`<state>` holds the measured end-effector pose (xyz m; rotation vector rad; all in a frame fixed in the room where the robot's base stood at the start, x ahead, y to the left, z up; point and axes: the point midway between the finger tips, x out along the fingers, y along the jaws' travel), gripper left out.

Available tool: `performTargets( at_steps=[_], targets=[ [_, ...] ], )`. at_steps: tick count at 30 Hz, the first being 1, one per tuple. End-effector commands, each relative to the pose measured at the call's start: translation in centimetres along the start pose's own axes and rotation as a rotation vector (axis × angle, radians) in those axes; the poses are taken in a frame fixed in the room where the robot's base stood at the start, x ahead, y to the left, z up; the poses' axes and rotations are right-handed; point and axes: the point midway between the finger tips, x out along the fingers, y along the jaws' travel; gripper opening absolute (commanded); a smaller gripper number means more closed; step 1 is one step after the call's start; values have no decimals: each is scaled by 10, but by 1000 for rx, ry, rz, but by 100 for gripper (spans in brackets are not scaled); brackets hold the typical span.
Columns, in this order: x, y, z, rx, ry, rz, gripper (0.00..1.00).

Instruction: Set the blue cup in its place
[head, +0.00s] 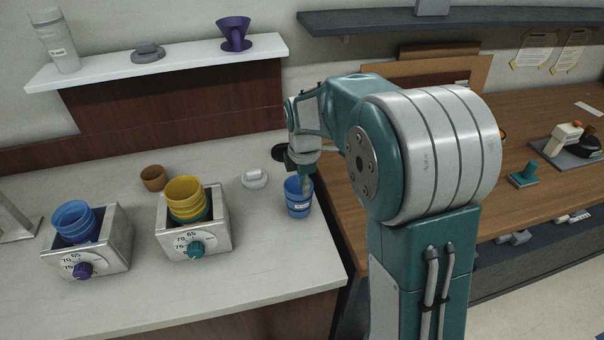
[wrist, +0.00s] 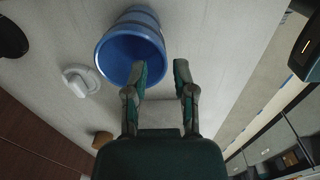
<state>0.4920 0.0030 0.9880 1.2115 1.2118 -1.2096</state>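A blue cup (head: 298,204) with a pale label stands upright on the light counter, near its right edge. It also shows in the wrist view (wrist: 108,48), with its open mouth towards the camera. My gripper (head: 306,182) is at the cup's right rim in the head view. In the wrist view my gripper (wrist: 160,68) has its fingers apart, and the left finger overlaps the cup's mouth. I cannot tell whether it touches the rim. A stack of blue cups (head: 73,218) sits in a metal box (head: 103,258) with a purple knob at the left.
A second metal box (head: 218,236) with a teal knob holds yellow cups (head: 185,194). A brown cup (head: 153,178) and a small white object (head: 254,179) stand behind. A white shelf (head: 185,65) hangs above. The front counter is clear. A wooden table (head: 490,205) lies right.

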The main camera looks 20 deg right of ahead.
Motion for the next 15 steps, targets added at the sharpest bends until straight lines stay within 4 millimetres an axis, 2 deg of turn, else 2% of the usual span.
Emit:
performTargets(
  at_steps=[5, 6, 8, 9, 15],
  targets=[
    [24, -1, -1, -2, -1, -4, 34],
    [26, 0, -2, -2, -1, 0, 30],
    [24, 0, -1, -2, -1, 2, 3],
    [24, 0, -1, -1, -1, 2, 0],
    [24, 0, -1, -1, 0, 0, 0]
  ],
)
